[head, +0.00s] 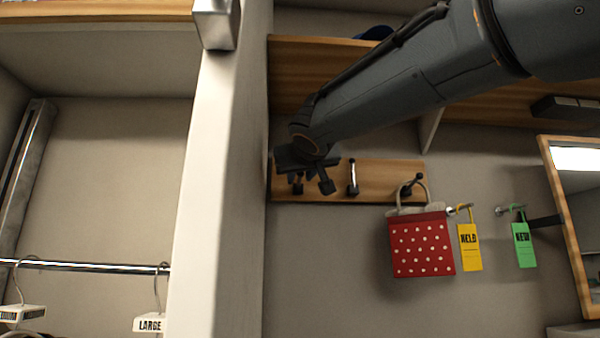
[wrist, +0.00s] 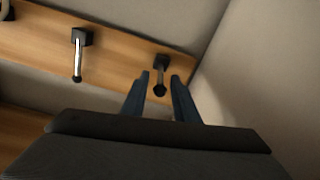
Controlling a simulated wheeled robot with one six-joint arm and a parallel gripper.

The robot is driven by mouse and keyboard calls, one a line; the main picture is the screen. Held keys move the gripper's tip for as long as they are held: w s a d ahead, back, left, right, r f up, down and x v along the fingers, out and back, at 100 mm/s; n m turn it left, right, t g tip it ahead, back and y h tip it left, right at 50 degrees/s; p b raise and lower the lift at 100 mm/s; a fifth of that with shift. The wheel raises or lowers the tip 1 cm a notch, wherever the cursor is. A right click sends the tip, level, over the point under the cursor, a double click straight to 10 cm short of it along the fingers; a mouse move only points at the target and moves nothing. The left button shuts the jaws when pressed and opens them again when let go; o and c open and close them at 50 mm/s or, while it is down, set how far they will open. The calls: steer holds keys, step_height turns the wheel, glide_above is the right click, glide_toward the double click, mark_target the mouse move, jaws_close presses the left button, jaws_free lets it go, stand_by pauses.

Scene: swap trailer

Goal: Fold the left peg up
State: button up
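The left peg (wrist: 160,76) shows in the wrist view as a black mount with a short, foreshortened rod and a dark knob pointing out towards me. In the head view the left peg (head: 298,187) is mostly hidden behind my gripper (head: 313,181). My gripper (wrist: 159,88) is open, with one blue-grey finger on either side of the knob in the wrist view. I cannot tell whether either finger touches it. The wooden peg board (head: 380,170) is fixed to the wall.
The middle peg (head: 352,178) lies upright along the board. The right peg (head: 415,180) sticks out and carries a red dotted bag (head: 422,246). Yellow (head: 469,248) and green (head: 522,245) tags hang further right. A pale partition wall (head: 222,200) stands close on the left.

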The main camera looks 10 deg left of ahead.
jaws_close()
